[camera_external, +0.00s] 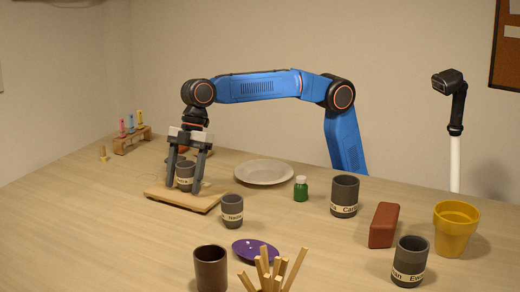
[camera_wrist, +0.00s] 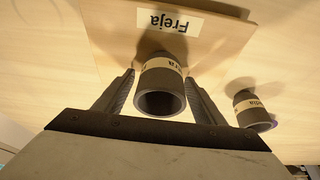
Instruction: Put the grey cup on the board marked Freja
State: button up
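Another dark cup (camera_external: 232,217) stands just right of the board. A pale plate (camera_external: 264,172), green bottle (camera_external: 300,189), larger labelled cups (camera_external: 344,197) (camera_external: 409,262), a brick-red block (camera_external: 383,225), yellow pot (camera_external: 455,230), purple dish (camera_external: 255,253), brown cup (camera_external: 211,269) and sticks (camera_external: 272,272) stand around.

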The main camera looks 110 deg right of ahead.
jog(key=v, duration=1.1)
jog(key=shift+r, duration=0.25)
jog(key=shift+s+d+r, duration=0.15)
jog(key=shift+r, duration=0.2)
